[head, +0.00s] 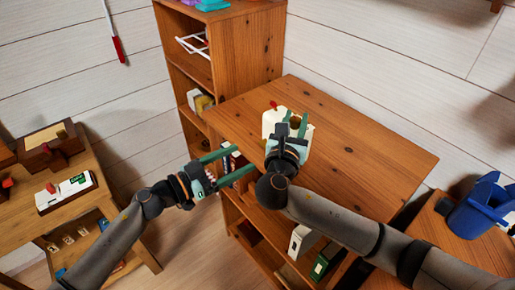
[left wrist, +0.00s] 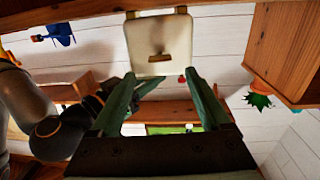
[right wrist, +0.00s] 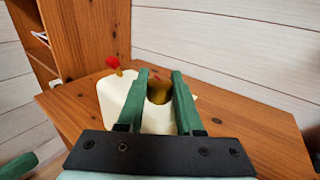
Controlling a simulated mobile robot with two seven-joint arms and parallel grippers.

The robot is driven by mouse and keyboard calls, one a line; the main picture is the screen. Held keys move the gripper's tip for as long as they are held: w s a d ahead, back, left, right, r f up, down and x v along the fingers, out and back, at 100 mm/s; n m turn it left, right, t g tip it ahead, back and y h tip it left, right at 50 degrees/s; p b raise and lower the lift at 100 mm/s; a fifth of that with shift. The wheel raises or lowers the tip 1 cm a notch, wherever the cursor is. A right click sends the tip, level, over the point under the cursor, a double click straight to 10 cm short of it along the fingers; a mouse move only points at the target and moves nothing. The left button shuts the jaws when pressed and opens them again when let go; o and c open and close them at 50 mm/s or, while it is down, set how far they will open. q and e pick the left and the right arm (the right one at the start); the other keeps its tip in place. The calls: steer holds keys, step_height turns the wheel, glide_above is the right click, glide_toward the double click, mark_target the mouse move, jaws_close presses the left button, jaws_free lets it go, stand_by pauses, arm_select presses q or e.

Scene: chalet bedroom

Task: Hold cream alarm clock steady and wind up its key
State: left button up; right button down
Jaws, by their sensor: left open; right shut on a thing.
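The cream alarm clock (head: 271,120) stands near the left end of the wooden cabinet top, with a red knob (head: 273,104) on it. My right gripper (head: 295,118) is shut on the clock from above; a brass-coloured part (right wrist: 159,91) shows between its fingers in the right wrist view. My left gripper (head: 223,163) is open and empty beside the cabinet's left edge, apart from the clock. In the left wrist view, which looks upside down, the clock (left wrist: 158,32) lies beyond the open fingertips, with a small brown key-like piece (left wrist: 158,57) on its facing side.
The cabinet top (head: 355,155) is bare to the right of the clock. A tall bookshelf (head: 245,55) rises behind its left end. A blue bucket (head: 472,217) stands at the right. A lower table (head: 85,205) with boxes is at the left.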

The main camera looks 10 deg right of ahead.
arm_select(q)
steer(key=x, duration=0.6)
steer(key=shift+d, duration=0.25)
steer(key=shift+w, duration=0.1)
steer(key=shift+c, duration=0.2)
jaws_close()
